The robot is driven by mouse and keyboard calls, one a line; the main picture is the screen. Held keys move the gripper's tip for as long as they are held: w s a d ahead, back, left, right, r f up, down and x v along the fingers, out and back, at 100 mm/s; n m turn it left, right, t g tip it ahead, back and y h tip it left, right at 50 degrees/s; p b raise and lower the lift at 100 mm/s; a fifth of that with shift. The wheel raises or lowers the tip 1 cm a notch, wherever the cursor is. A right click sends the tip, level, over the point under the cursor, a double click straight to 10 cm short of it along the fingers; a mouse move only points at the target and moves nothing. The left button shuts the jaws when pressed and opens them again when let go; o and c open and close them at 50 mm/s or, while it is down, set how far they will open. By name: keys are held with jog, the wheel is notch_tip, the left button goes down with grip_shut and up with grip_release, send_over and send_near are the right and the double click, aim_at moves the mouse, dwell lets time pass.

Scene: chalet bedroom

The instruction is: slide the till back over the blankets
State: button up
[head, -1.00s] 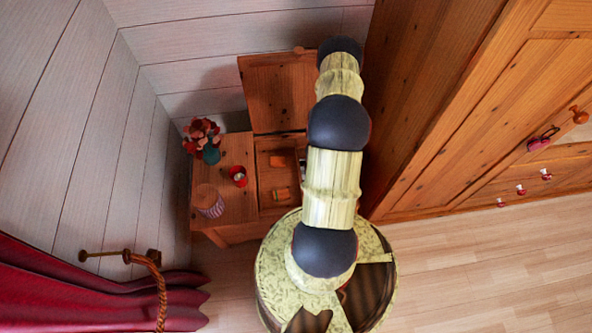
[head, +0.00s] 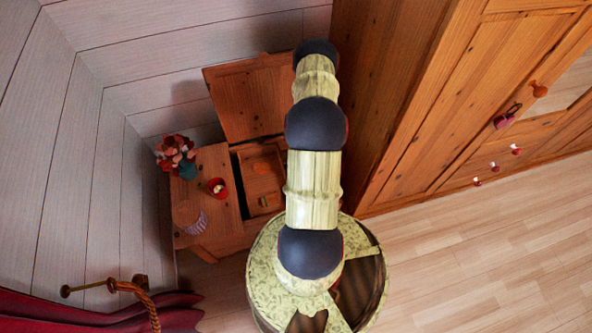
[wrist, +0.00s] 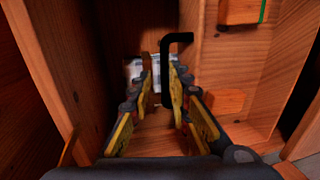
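The till (wrist: 228,103) is a wooden tray on the right of the wrist view. In the head view the till (head: 265,170) lies inside the open chest, partly behind my arm. A black angled handle (wrist: 179,38) stands at its side. The blankets (wrist: 134,69), a blue-white checked patch, lie deeper in the chest, mostly hidden by my gripper. My gripper (wrist: 160,75) is down in the chest beside the till. Its yellow-padded fingers are apart, with the handle's bar between them, nearer the right finger. A gap shows at the left finger. The head view hides the fingers.
The chest lid (head: 248,98) leans open against the wall. Flowers (head: 176,152), a red cup (head: 217,187) and a striped jar (head: 190,217) stand on the chest's left top. A tall wardrobe (head: 400,110) is close on the right. Floor at lower right is clear.

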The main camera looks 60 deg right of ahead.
notch_tip(320, 180, up, 12)
jog(key=s+d, duration=0.1)
jog(key=shift+s+d, duration=0.2)
jog(key=shift+s, duration=0.1)
dwell(0.3)
jog(key=shift+f, duration=0.15)
dwell(0.5)
